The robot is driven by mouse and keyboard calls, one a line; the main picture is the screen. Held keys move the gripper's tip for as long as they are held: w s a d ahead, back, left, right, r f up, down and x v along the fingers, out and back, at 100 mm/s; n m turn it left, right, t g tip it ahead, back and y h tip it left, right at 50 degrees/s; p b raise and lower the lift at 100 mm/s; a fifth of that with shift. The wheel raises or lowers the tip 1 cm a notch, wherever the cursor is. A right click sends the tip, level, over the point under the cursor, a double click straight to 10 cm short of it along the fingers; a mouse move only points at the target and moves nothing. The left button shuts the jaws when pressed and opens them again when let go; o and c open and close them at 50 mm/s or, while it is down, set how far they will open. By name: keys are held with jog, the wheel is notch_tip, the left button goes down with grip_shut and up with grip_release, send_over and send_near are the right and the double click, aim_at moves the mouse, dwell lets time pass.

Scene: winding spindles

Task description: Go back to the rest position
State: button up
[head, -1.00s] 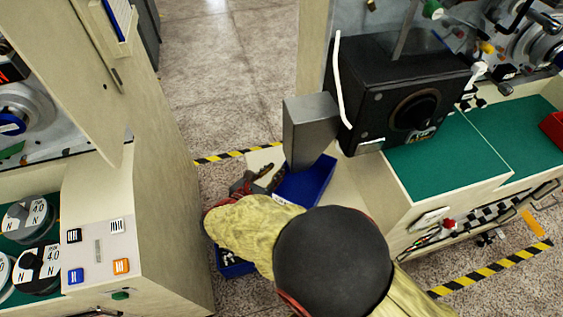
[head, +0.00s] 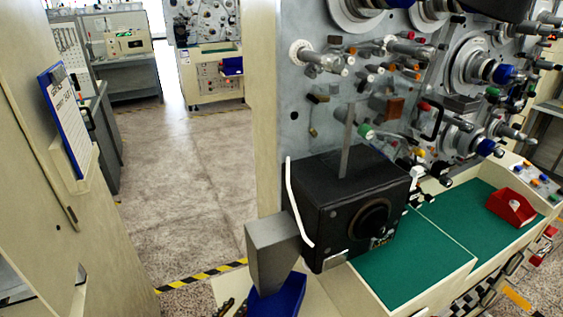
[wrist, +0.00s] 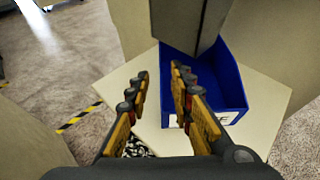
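My gripper (wrist: 159,72) is open and empty in the wrist view, its two yellow-and-black fingers apart. It is beside the left edge of a blue bin (wrist: 226,82), which stands on a beige shelf (wrist: 265,105). The right finger overlaps the bin in the picture; I cannot tell whether they touch. In the head view only the dark fingertips (head: 234,307) show at the bottom edge, left of the blue bin (head: 283,300). The rest of my arm is out of that view.
A grey chute (head: 270,250) hangs over the bin, beside a black winding unit (head: 350,205). Green work surfaces (head: 420,265) and a spindle panel (head: 390,90) are at right. A beige cabinet (head: 110,250) stands at left. Open floor (head: 180,190) lies between.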

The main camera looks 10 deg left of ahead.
jog(key=s+a+f+n+g+y, duration=0.2)
jog(key=a+f+n+y, duration=0.3)
jog(key=n, duration=0.4)
jog(key=s+a+n+g+y, duration=0.45)
jog(key=s+a+n, duration=0.45)
jog(key=n, duration=0.7)
jog(key=s+d+r+n+g, duration=0.3)
jog(key=d+r+n+g, duration=0.2)
jog(key=d+r+n, duration=0.65)
jog(key=d+r+t+h, duration=0.1)
jog(key=d+r, duration=0.4)
jog(key=d, duration=0.8)
jog(key=d+r+n+t+h, duration=0.1)
jog(key=d+r+h, duration=0.2)
jog(key=d, duration=1)
jog(key=d+r+n+t+h, duration=0.1)
jog(key=d+r, duration=0.5)
jog(key=d, duration=0.7)
jog(key=shift+w+r+t+h, duration=0.3)
jog(key=shift+w+t+h, duration=0.1)
jog(key=shift+t+h, duration=0.2)
jog(key=shift+d, duration=0.1)
